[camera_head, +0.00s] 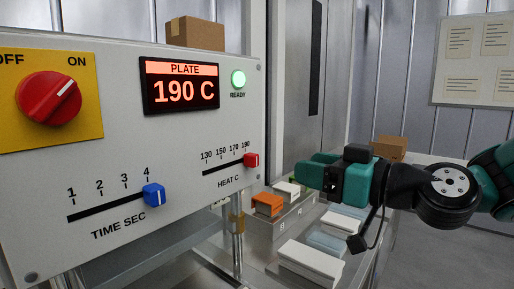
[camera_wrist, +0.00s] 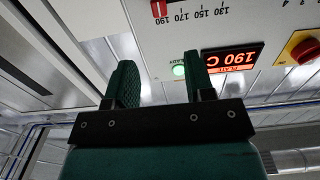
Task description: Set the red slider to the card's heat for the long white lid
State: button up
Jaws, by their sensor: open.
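The red slider (camera_head: 251,160) sits at the right end of the HEAT C slot, at the 190 mark; it also shows at the top edge of the wrist view (camera_wrist: 158,8). The display (camera_head: 181,86) reads PLATE 190 C. My gripper (camera_head: 308,172) is right of the slider, apart from it and empty. In the wrist view its two green fingers (camera_wrist: 160,85) stand apart. Several cards hang on a wall board (camera_head: 475,62), too small to read. A long white piece (camera_head: 310,262) lies at the bottom; I cannot tell whether it is the lid.
The READY lamp (camera_head: 238,79) glows green. The red knob (camera_head: 48,98) points toward ON, and the blue slider (camera_head: 154,195) is near 4. Below the gripper are an orange block (camera_head: 267,204) and several pale pieces. A cardboard box (camera_head: 194,33) stands behind the panel.

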aim_at(256, 156)
jog(key=p+x, duration=0.5)
jog(key=x, duration=0.6)
jog(key=shift+w+a+r, duration=0.1)
jog(key=shift+w+a, duration=0.1)
jog(key=shift+a, duration=0.1)
jog(key=shift+w+a, duration=0.25)
jog(key=shift+a, duration=0.05)
